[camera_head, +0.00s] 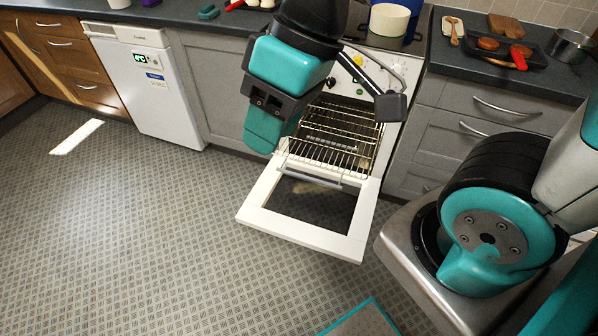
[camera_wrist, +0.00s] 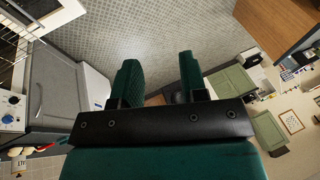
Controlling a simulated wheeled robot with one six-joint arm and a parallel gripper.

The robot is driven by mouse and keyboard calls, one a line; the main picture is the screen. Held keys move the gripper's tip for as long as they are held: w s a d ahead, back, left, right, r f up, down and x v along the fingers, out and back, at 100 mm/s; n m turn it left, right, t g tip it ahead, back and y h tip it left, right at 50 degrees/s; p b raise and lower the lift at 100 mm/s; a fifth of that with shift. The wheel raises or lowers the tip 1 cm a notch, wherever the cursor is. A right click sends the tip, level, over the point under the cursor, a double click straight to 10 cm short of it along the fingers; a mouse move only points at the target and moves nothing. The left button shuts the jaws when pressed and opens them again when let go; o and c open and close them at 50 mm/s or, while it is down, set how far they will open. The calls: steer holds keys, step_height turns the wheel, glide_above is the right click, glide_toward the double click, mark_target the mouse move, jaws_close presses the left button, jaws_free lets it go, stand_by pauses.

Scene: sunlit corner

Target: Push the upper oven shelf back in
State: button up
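The oven (camera_head: 372,75) is white and its door (camera_head: 306,233) is folded down open. Wire shelves show in the opening; the upper oven shelf (camera_head: 335,152) sticks out above the inner part of the door. How far each shelf reaches is hard to tell, as my wrist covers part of the left side. Wire bars of a shelf (camera_wrist: 8,52) also show at the left edge of the wrist view. My gripper (camera_wrist: 158,78) is open and empty, its two dark green fingers apart. It is at the left of the oven front, pointing away from the shelf.
A white dishwasher (camera_head: 150,85) and a grey cabinet (camera_head: 215,90) stand left of the oven, grey drawers (camera_head: 450,120) right. A pot (camera_head: 389,20) is on the hob. A tray (camera_head: 505,50) lies on the right counter. The patterned floor (camera_head: 150,240) is clear.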

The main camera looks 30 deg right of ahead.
steer(key=w+a+f+m+t+y+b, duration=0.1)
steer(key=w+a+f+t+y, duration=0.15)
steer(key=w, duration=0.65)
steer(key=w+a+f+m+t+y+b, duration=0.15)
steer(key=w+f, duration=0.25)
steer(key=w, duration=0.6)
steer(key=w+a+f+m+t+y+b, duration=0.1)
steer(key=w+a+f, duration=0.2)
steer(key=w, duration=0.6)
steer(key=w+d+f+m+t+b, duration=0.3)
steer(key=w+f+m+t, duration=0.35)
steer(key=w+f, duration=1)
steer(key=m+t+h+b, duration=0.5)
steer(key=m+h, duration=1.4)
steer(key=m, duration=0.1)
glide_toward(309, 179)
steer(key=shift+h, duration=0.4)
steer(key=b+x, duration=0.3)
steer(key=b, duration=0.2)
steer(key=b+x, duration=0.4)
steer(key=b, duration=0.1)
steer(key=f+b+x, duration=0.1)
steer(key=b+x, duration=0.2)
steer(key=b, duration=0.2)
steer(key=shift+w+r, duration=0.1)
steer(key=shift+w, duration=0.3)
